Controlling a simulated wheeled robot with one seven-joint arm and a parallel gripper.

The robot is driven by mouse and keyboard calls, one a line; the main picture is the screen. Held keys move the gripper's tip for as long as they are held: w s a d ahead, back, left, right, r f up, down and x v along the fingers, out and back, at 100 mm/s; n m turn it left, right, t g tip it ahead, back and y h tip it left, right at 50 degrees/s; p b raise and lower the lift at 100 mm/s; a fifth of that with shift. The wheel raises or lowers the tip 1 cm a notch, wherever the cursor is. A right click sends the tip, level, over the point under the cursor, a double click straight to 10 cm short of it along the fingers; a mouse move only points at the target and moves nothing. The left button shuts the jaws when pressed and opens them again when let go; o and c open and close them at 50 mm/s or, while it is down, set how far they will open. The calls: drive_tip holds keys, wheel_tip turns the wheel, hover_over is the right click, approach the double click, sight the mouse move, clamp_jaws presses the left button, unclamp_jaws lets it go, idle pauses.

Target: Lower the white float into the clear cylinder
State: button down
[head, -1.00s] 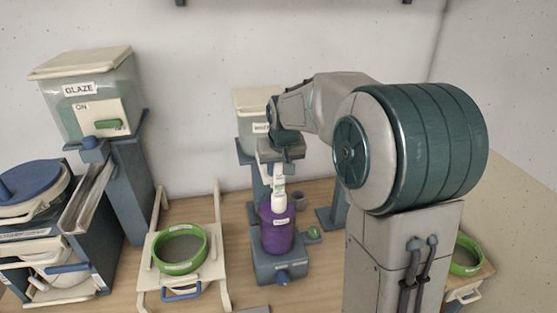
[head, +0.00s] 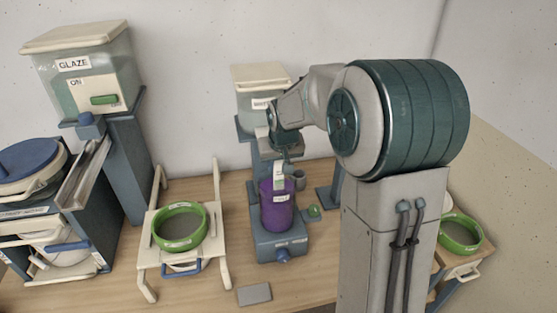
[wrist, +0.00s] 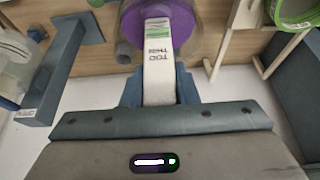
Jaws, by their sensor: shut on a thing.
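My gripper (head: 281,158) is shut on the white float (head: 279,176), a pale upright stem with a printed label. The stem also shows in the wrist view (wrist: 159,65), between my two fingers. The clear cylinder (head: 277,210), with purple liquid in it, stands on a blue-grey base right below my gripper. The float's lower part lines up with the cylinder's mouth and seems to reach into it. Its lower end is hidden. In the wrist view the cylinder (wrist: 187,25) lies just beyond the stem, cut off by the top edge.
A small grey cup (head: 299,180) stands close behind the cylinder, to the right. A green-rimmed sieve on a cream stand (head: 222,240) is to the left. A glaze dispenser (head: 120,62) stands farther left. A grey slab (head: 254,294) lies on the table in front.

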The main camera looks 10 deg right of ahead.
drive_tip(key=shift+f+b, duration=0.95)
drive_tip(key=shift+f, duration=0.85)
drive_tip(key=c, duration=1.1)
unclamp_jaws()
drive_tip(key=shift+o, duration=0.2)
drive_tip(key=b+v, duration=0.2)
drive_tip(key=v, duration=1)
drive_tip(key=s+f, duration=0.3)
drive_tip(key=s, duration=0.9)
drive_tip(key=s+f, duration=0.3)
drive_tip(key=s, duration=0.9)
drive_tip(key=shift+f+g, duration=0.4)
